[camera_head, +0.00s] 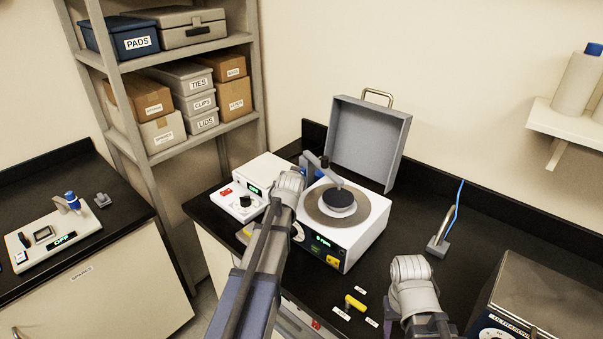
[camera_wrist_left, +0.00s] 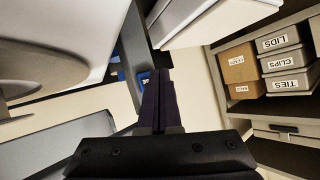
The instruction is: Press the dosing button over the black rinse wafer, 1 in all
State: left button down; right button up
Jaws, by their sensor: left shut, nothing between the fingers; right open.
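A dark round wafer (camera_head: 342,198) lies on the grey-brown turntable of a white machine (camera_head: 352,248) with a lit green display. A grey arm (camera_head: 316,172) with a black block reaches over it. A small blue part (camera_head: 304,160) beside that arm may be the dosing button; I cannot tell for sure. A blue part (camera_wrist_left: 145,77) also shows close to my left fingertips in the left wrist view. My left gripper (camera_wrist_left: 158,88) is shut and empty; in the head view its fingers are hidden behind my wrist. My right gripper (camera_head: 412,275) is open over the bench, right of the machine.
A grey lid (camera_head: 366,143) stands open behind the machine. A white control box (camera_head: 245,199) stands to its left. A yellow piece (camera_head: 354,302) and small labels lie in front. A grey stand with a blue cable (camera_head: 438,245) and a steel-topped unit (camera_head: 550,285) are at right.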

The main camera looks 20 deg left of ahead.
pick_arm(q)
jog(key=shift+w+d, duration=0.1)
jog(key=shift+w, duration=0.25)
jog(key=shift+w+d, duration=0.2)
jog(key=shift+w, duration=0.25)
dwell(0.8)
dwell(0.3)
jog(key=shift+s+a, duration=0.3)
jog(key=shift+s, duration=0.6)
jog(key=s, duration=0.1)
jog(key=s+a, duration=0.1)
jog(key=s, duration=0.2)
jog(key=shift+s+a, duration=0.35)
